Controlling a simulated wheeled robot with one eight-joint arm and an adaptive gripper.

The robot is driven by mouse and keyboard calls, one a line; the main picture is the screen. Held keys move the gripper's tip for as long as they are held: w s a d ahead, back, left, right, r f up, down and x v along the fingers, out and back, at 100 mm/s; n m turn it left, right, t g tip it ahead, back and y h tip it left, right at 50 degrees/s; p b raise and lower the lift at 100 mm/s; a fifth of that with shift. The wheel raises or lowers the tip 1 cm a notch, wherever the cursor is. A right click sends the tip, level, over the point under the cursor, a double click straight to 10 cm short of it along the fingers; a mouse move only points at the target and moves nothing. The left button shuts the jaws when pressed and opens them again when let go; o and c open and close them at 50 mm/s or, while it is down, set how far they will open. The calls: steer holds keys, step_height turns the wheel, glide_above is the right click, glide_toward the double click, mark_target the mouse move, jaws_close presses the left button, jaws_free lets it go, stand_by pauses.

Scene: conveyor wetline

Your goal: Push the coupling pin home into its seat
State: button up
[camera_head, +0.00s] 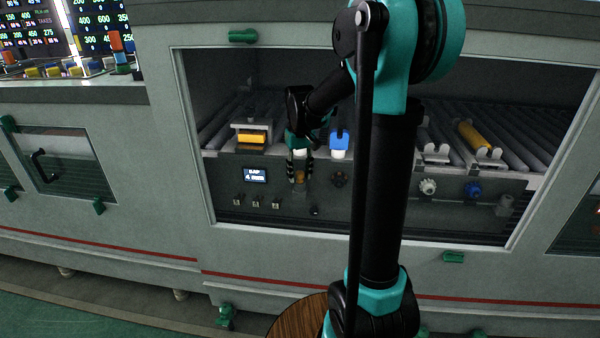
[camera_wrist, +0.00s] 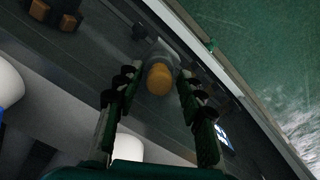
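An orange-yellow round pin end (camera_wrist: 158,80) shows in the wrist view, in front of a grey round collar (camera_wrist: 157,50) on the dark panel. It appears to be the coupling pin in its seat; how deep it sits I cannot tell. In the head view the pin (camera_head: 299,177) is a small orange spot on the panel below the conveyor. My gripper (camera_wrist: 156,82) is open, with one finger on either side of the pin and a visible gap to each. In the head view my gripper (camera_head: 300,168) points down at the panel, partly hiding the pin.
A lit display (camera_head: 255,175) and several small switches (camera_head: 256,203) lie left of the pin. A dark knob (camera_head: 339,179) is close on the right. A blue-and-white container (camera_head: 339,141) and a yellow block (camera_head: 252,138) stand above the panel. The window frame (camera_head: 360,240) borders the bay.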

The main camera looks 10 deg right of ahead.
mark_target(300, 173)
steer(key=shift+o, duration=0.3)
steer(key=shift+r, duration=0.15)
steer(key=shift+r, duration=3.6)
steer(key=shift+s, duration=0.1)
steer(key=s+d+f+m+t, duration=0.1)
steer(key=s+d+f+t, duration=0.1)
steer(key=s+f, duration=0.6)
steer(key=s+d+f+m+t, duration=0.1)
steer(key=s+d+f+t, duration=0.1)
steer(key=s+f, duration=0.7)
steer(key=s, duration=0.4)
steer(key=shift+s, duration=0.3)
